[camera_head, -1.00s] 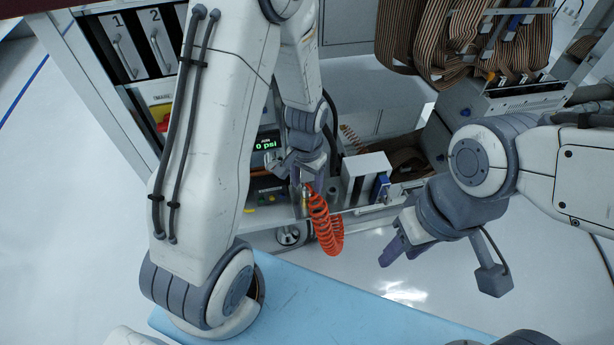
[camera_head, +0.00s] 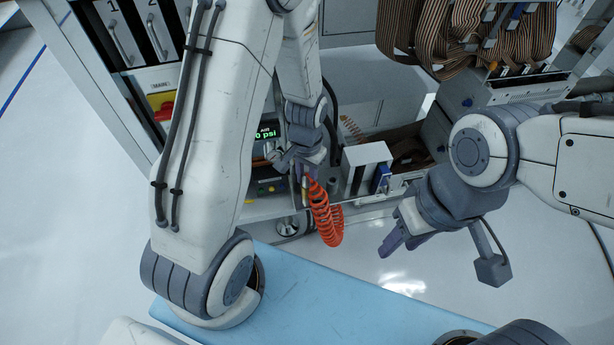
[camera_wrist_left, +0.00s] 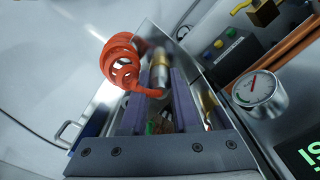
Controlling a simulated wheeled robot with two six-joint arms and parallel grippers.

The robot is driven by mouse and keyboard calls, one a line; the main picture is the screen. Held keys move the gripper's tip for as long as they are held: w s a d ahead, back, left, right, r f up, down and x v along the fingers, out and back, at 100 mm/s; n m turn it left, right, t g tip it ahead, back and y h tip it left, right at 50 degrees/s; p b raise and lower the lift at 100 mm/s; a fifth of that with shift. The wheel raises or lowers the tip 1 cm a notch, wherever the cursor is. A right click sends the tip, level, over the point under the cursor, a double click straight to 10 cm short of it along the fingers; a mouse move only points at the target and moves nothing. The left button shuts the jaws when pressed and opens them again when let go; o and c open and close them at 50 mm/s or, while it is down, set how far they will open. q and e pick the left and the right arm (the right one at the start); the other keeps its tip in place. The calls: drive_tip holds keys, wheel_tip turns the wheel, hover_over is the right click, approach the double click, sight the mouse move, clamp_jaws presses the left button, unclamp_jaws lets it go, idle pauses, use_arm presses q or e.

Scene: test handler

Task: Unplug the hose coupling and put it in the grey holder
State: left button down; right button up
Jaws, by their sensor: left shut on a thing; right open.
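My left gripper (camera_head: 306,172) is shut on the hose coupling, low at the front of the machine. In the left wrist view the coupling (camera_wrist_left: 159,72) is a silver and brass cylinder between the purple fingers. A coiled orange hose (camera_head: 326,215) hangs from it and also shows in the left wrist view (camera_wrist_left: 122,62). I cannot tell whether the coupling is still seated in a socket. My right gripper (camera_head: 398,238) is open and empty, apart to the right above the floor. I cannot pick out the grey holder with certainty.
A pale box (camera_head: 366,160) with a blue part stands just right of the left gripper. A green pressure display (camera_head: 265,134) is to its left. A round gauge (camera_wrist_left: 256,90) shows in the wrist view. Ribbon cables hang at upper right.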

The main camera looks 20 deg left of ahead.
sight(307, 174)
use_arm(q)
drive_tip(key=shift+r+p, duration=0.7)
drive_tip(key=shift+p, duration=0.15)
idle(0.7)
drive_tip(key=shift+r+p, duration=0.9)
drive_tip(key=shift+d, duration=0.1)
idle(0.8)
